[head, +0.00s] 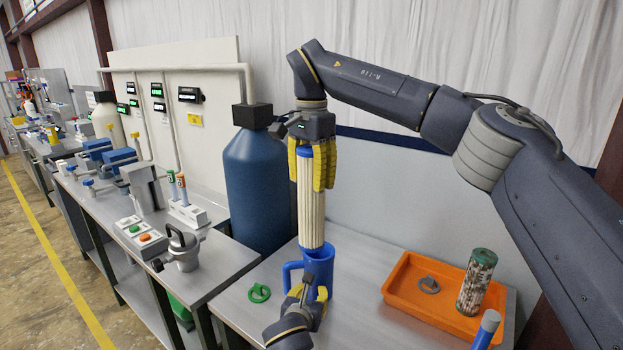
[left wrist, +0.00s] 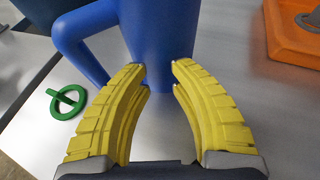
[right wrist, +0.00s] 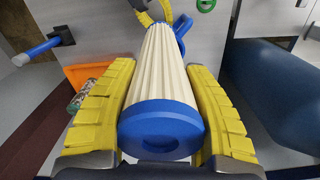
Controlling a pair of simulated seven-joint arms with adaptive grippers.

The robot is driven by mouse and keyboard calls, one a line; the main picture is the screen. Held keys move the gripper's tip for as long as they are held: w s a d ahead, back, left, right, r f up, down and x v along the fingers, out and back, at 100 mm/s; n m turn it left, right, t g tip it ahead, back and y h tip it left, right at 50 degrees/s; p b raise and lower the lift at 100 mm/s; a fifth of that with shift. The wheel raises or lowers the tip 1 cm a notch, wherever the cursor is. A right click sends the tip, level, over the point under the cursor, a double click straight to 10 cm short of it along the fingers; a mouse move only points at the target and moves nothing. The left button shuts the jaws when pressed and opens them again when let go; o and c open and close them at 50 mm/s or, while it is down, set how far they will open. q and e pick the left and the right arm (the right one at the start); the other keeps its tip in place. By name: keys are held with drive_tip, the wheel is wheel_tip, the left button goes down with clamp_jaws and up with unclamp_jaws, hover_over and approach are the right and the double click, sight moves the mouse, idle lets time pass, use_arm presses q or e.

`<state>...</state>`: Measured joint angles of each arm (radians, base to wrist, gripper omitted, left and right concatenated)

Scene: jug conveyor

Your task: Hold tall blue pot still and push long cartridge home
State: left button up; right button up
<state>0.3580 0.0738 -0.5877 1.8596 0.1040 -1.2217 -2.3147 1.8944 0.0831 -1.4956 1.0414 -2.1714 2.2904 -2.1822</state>
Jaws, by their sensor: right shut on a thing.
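The tall blue pot (head: 319,265), with a side handle, stands upright on the bench; it also shows in the left wrist view (left wrist: 160,30). The long cartridge (head: 311,205) is white and pleated with blue ends. It is upright over the pot, its lower end at the pot's mouth; how deep it sits is hidden. My right gripper (head: 325,185) is shut on the cartridge's upper part, with its fingers either side of the blue end in the right wrist view (right wrist: 162,115). My left gripper (head: 308,293) is open at the pot's near side, fingertips spread; contact is unclear.
A green ring-shaped part (head: 259,293) lies left of the pot. An orange tray (head: 400,297) at right holds a dirty cartridge (head: 477,283) and a grey ring part (head: 429,285). A large dark blue tank (head: 256,190) stands behind left.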

use_arm(q)
drive_tip(key=shift+s, duration=0.1)
drive_tip(key=v, duration=1.1)
drive_tip(key=shift+s+r, duration=0.3)
drive_tip(key=shift+s, duration=0.05)
